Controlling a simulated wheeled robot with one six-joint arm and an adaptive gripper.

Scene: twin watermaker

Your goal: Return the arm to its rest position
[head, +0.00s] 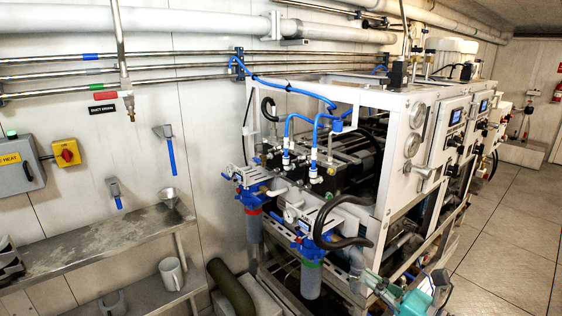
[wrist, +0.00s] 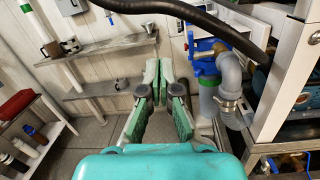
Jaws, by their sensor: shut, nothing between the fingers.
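My gripper (wrist: 159,72) shows in the wrist view, its two pale green fingers pointing away from the camera. The fingers are together with nothing held between them. They point toward the gap between a steel shelf and the watermaker frame, touching neither as far as I can see. In the head view, teal and grey parts of my arm show at the bottom right, in front of the watermaker (head: 393,150). The fingertips cannot be made out clearly there.
A black hose (wrist: 215,27) crosses above the fingers in the wrist view. A blue-topped filter (wrist: 209,75) and grey pipe (wrist: 233,85) stand to their right. The steel shelf (head: 85,245) with a mug (head: 172,274) is at left. Floor (head: 500,240) is clear at right.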

